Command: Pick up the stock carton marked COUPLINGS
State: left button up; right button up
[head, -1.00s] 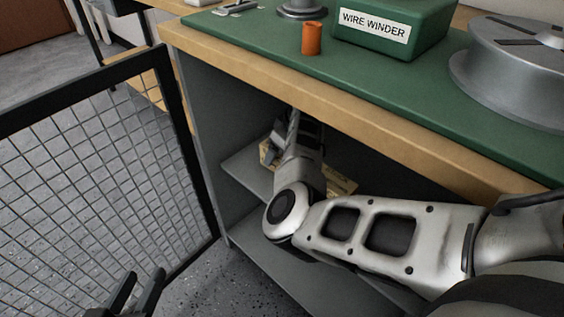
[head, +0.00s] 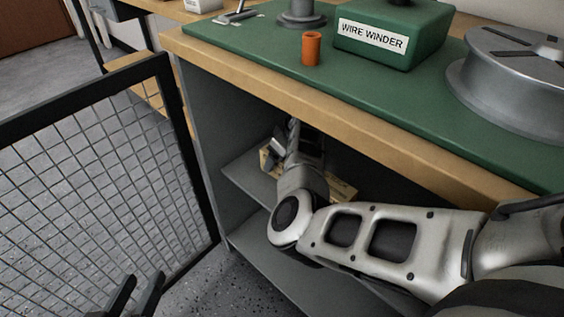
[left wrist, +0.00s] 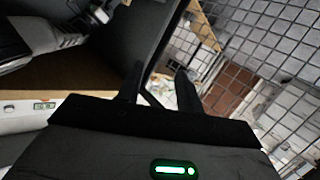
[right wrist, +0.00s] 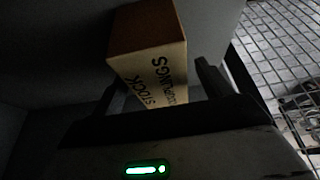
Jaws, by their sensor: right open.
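The stock carton (right wrist: 150,75), tan with dark lettering reading STOCK and COUPLINGS, shows in the right wrist view, with a brown face at its top. My right gripper (right wrist: 160,88) is open, its fingers on either side of the carton's near end; I cannot tell if either touches it. In the head view the right arm reaches into the cabinet, and tan cardboard (head: 343,189) shows on the shelf beside and behind it, mostly hidden. My left gripper (head: 137,294) is open and empty at the bottom left, near the mesh door; its fingers show apart in the left wrist view (left wrist: 160,90).
The grey cabinet shelf (head: 245,178) lies under the wood-edged green bench top (head: 270,50). The mesh door (head: 100,165) stands open at the left. A wire winder (head: 385,40), an orange cup (head: 311,48) and a metal reel (head: 500,90) stand on top.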

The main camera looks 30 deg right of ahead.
jog(key=shift+r, duration=0.1)
jog(key=c, duration=1.5)
